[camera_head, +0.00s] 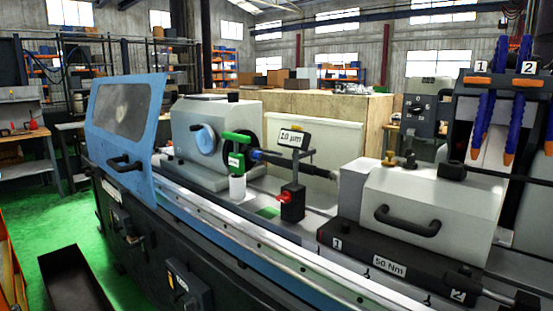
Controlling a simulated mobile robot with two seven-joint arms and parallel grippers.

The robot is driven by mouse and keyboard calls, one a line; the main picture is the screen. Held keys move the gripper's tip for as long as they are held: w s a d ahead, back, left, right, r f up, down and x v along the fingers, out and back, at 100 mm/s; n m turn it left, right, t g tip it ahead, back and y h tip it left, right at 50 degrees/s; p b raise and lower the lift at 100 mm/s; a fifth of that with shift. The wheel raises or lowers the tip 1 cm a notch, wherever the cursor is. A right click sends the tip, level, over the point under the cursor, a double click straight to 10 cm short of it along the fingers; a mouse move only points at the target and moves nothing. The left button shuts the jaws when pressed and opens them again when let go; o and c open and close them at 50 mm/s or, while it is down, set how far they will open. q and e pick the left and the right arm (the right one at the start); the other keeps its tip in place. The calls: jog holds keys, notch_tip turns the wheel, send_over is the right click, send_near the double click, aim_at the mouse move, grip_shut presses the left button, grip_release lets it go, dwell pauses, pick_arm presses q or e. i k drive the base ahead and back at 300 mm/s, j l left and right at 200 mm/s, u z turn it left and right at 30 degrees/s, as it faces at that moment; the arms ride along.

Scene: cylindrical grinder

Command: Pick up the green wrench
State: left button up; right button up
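I cannot clearly make out a green wrench. A green piece (237,137) sits at the front of the grinder's workhead, beside a dark round plate. A flat green patch (267,212) lies on the machine table to the right of the cylinder. Whether any of these is the wrench, I cannot tell. Neither of my grippers is in view.
The cylindrical grinder (220,230) fills the middle, with a blue door (125,110) at left. A "10 µm" gauge (292,138) and a grey tailstock (430,200) stand on its table. A dark open bin (75,285) is on the green floor. Blue hoses (485,120) hang at right.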

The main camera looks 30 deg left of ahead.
aim_at(236, 160)
jog(key=j+z, duration=0.55)
jog(key=j, duration=0.15)
jog(key=j+z, duration=0.1)
jog(key=j, duration=0.4)
jog(key=k+j+z, duration=0.15)
jog(key=j, duration=0.4)
jog(key=j+z, duration=0.1)
jog(key=j, duration=0.4)
jog(key=k, duration=0.05)
